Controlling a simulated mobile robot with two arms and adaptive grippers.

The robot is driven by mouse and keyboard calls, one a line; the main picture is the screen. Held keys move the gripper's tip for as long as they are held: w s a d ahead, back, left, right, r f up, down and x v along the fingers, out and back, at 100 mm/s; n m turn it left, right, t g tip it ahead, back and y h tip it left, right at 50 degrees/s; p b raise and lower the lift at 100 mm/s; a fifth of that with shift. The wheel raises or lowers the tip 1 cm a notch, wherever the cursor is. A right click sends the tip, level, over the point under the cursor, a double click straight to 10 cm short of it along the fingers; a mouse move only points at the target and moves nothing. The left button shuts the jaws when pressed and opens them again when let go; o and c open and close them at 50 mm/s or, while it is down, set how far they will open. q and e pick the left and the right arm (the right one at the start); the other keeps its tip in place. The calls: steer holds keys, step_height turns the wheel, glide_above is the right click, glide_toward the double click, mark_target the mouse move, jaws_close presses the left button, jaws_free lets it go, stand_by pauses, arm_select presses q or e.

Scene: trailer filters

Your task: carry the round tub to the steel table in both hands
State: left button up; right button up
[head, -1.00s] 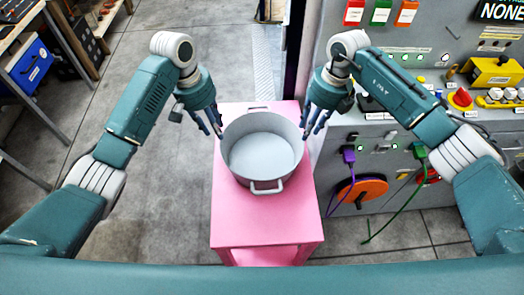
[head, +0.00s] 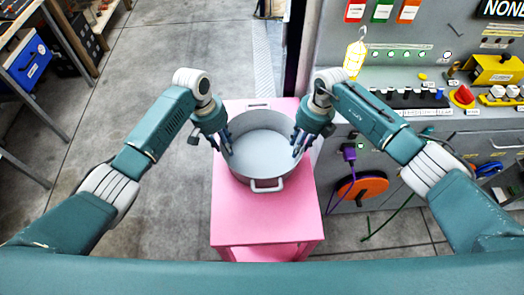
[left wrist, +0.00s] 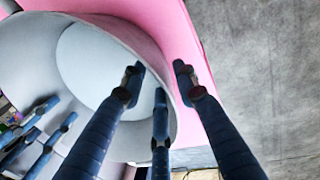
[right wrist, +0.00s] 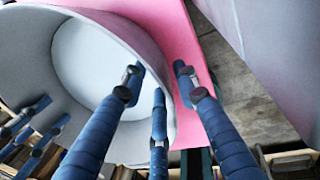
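The round grey tub (head: 262,152) stands upright on a pink stand (head: 265,220), with one loop handle facing me and another at the far side. My left gripper (head: 228,146) is at the tub's left rim. In the left wrist view the fingers (left wrist: 158,80) are apart, some inside the tub and one outside, with the wall between them. My right gripper (head: 299,145) is at the right rim. In the right wrist view its fingers (right wrist: 158,80) straddle the wall the same way, apart. I cannot make out a steel table for certain.
A grey control panel (head: 450,80) with switches, plugs and cables stands close on the right. Shelving with a blue box (head: 28,60) is at the far left. The concrete floor (head: 120,110) left of the stand is clear.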

arm_select(q)
steer(key=shift+c, duration=0.5)
arm_select(e)
steer(key=shift+c, duration=0.5)
arm_select(q)
jaws_close()
arm_select(e)
jaws_close()
arm_select(q)
steer(key=shift+r, duration=0.15)
arm_select(e)
steer(key=shift+r, duration=0.15)
